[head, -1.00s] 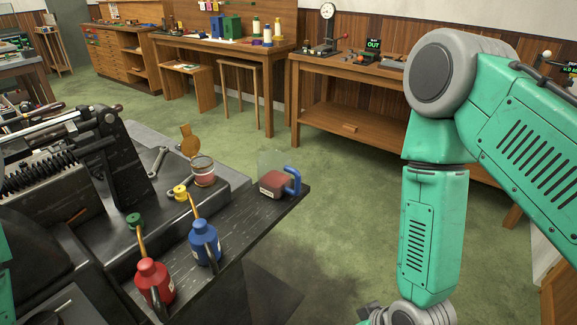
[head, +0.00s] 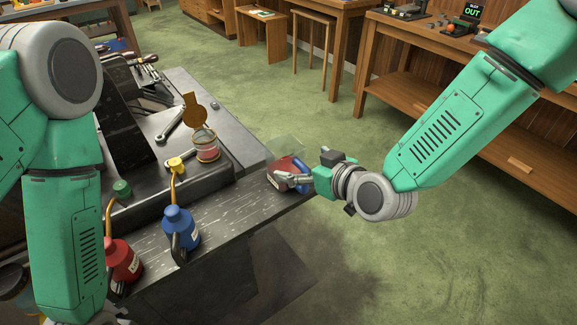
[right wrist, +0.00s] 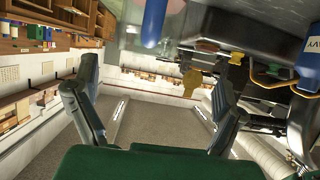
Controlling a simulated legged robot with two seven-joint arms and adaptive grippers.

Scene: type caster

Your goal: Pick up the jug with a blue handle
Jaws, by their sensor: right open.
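The jug (head: 277,174) stands at the right end of the dark bench. It is clear with reddish contents, and its blue handle (head: 304,176) faces right. My right gripper (head: 288,178) is at the handle side of the jug and partly covers it. In the right wrist view my right gripper (right wrist: 155,112) has its fingers wide apart with nothing between them. The blue handle (right wrist: 152,22) shows at the top of that view, beyond the fingers. I cannot tell whether a finger touches the jug. My left arm hangs at the left, and its gripper is out of view.
A blue oil can (head: 179,228) and a red oil can (head: 122,260) stand on the bench (head: 225,207) left of the jug. The floor right of the bench is clear.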

